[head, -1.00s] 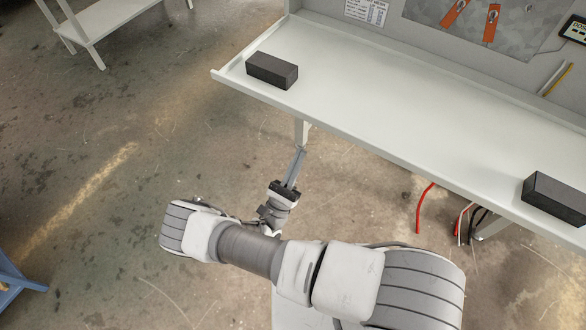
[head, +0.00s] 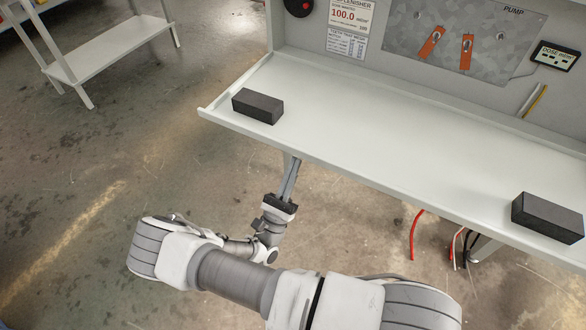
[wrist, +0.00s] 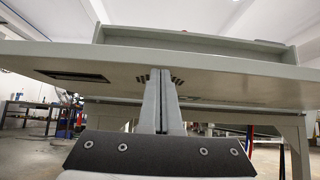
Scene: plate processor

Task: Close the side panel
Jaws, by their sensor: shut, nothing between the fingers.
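The side panel (head: 340,125) is a long white panel with a low raised rim, lying flat and folded out from the machine. Its pale underside (wrist: 215,82) spans the wrist view, with a dark slot at the left. My gripper (head: 291,165) is shut and empty, below the panel's front edge towards its left end, with its fingers pointing up. In the wrist view the closed fingertips (wrist: 160,72) overlap the underside. Whether they touch it I cannot tell.
Dark blocks lie on the panel at left (head: 258,106) and right (head: 548,217). The machine's back wall (head: 390,65) carries a pump plate (head: 462,40) and a small display (head: 555,56). Red and black cables hang below the panel. A white rack (head: 110,50) stands at far left. The floor between is clear.

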